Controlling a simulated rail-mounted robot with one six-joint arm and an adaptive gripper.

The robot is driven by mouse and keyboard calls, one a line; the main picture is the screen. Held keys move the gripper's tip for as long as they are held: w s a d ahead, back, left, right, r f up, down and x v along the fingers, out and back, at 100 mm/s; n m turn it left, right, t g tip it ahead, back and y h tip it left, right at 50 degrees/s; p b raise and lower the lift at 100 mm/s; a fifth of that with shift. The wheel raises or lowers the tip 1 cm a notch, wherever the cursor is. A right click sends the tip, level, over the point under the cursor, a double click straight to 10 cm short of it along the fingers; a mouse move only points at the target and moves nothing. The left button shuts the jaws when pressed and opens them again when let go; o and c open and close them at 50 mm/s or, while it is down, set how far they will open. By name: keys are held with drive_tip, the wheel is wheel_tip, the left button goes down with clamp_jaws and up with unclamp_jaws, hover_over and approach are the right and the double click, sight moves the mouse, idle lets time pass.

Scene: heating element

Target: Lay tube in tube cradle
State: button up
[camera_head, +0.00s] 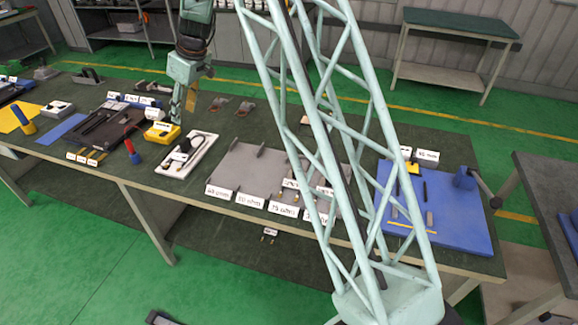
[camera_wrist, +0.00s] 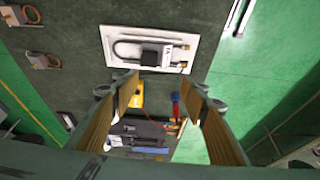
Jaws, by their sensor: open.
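My gripper (camera_head: 184,108) hangs open above the left-middle part of the bench. In the wrist view its two ribbed fingers (camera_wrist: 163,88) are spread apart with nothing held between them. I cannot surely tell which piece is the tube or which is its cradle. A dark tray (camera_head: 84,138) with long dark rod-like pieces lies left of my gripper; it also shows between the fingers in the wrist view (camera_wrist: 130,132). A blue board (camera_head: 455,222) at the right end carries dark upright and grey pieces, partly hidden by my lattice arm.
A white tray (camera_head: 172,172) with a corded device lies just in front of my gripper. A yellow box (camera_head: 160,136) and a red-blue tool (camera_head: 131,151) stand nearby. A grey labelled plate (camera_head: 240,165) fills the middle.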

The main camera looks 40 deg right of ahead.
drive_tip(key=s+a+r+m+h, duration=0.1)
drive_tip(key=s+a+r+m, duration=0.1)
drive_tip(key=s+r, duration=1.2)
drive_tip(key=s+a+r+m, duration=0.1)
drive_tip(key=s+a+r, duration=0.1)
drive_tip(key=s+r, duration=1.25)
drive_tip(key=s+d+f+m, duration=0.1)
drive_tip(key=s+f+m, duration=0.1)
drive_tip(key=s, duration=1.7)
drive_tip(key=s+d+f+m+h, duration=0.1)
drive_tip(key=s+f, duration=0.2)
drive_tip(key=s, duration=1.6)
drive_tip(key=shift+s+d+m+h, duration=0.15)
drive_tip(key=shift+s+m+h, duration=0.15)
drive_tip(key=shift+m, duration=0.1)
drive_tip(key=shift+w+f+b, duration=0.1)
drive_tip(key=shift+f+b, duration=2)
drive_tip(key=shift+b, duration=0.2)
